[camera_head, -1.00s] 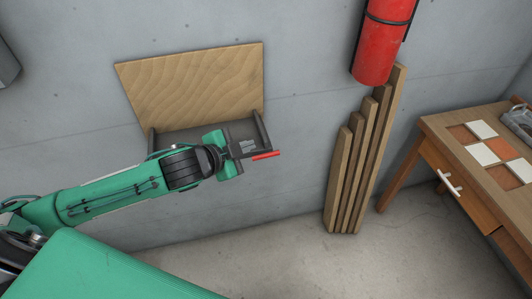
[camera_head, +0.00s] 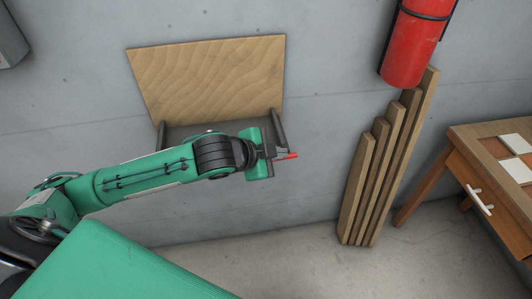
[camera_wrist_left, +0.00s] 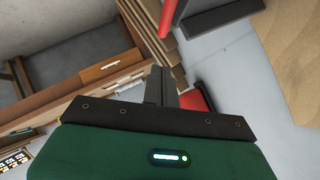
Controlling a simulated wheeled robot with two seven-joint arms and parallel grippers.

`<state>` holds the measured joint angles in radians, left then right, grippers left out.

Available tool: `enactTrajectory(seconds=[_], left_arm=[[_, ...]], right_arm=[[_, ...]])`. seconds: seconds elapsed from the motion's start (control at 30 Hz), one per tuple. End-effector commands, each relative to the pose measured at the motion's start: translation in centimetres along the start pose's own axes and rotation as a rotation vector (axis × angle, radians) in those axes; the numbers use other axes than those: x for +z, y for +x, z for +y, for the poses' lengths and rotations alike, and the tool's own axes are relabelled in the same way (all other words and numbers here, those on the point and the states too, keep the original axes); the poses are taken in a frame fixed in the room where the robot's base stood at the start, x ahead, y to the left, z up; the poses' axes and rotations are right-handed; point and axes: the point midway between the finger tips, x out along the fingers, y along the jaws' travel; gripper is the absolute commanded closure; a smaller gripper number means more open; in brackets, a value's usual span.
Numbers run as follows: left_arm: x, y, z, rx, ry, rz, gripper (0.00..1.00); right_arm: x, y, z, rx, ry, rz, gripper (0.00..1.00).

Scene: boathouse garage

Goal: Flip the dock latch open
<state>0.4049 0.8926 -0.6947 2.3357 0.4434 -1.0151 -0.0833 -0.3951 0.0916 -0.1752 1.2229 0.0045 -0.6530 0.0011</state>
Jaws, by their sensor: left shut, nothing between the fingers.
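A red bar (camera_head: 288,156), which looks like the latch's lever, sticks out to the right past my left gripper, below a wooden board on the wall. Dark grey brackets (camera_head: 279,126) stand under the board. The lever's other end is hidden behind the gripper. My left gripper (camera_head: 274,152) is in front of the right bracket, fingers shut and empty. In the left wrist view the shut fingers (camera_wrist_left: 160,84) show, with the red bar (camera_wrist_left: 168,14) and a dark bracket (camera_wrist_left: 218,16) beyond them at the top. I cannot tell whether the fingers touch the lever. My right gripper is not in view.
The wooden board (camera_head: 208,78) is on the grey wall. A red fire extinguisher (camera_head: 405,50) hangs to the right, above several leaning planks (camera_head: 385,165). A wooden desk (camera_head: 480,150) with a drawer stands at the far right. The floor between is clear.

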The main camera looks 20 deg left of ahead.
Motion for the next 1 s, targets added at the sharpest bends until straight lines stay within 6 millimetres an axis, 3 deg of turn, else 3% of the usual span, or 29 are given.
enactTrajectory(seconds=[0.13, 0.33, 0.93, 1.0], left_arm=[[0.0, 2.9, 0.0, 0.001, -0.002, 0.001, 1.00], [2.2, 4.7, 0.0, 0.000, 0.000, -0.002, 1.00], [2.8, 5.3, -0.1, 0.002, 0.002, -0.005, 1.00], [2.8, 5.3, -0.1, 0.005, 0.005, -0.012, 1.00]], right_arm=[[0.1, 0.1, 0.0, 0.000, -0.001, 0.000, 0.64], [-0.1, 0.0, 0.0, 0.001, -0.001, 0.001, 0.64], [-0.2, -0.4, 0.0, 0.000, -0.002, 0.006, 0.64], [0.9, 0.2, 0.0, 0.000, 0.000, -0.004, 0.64]])
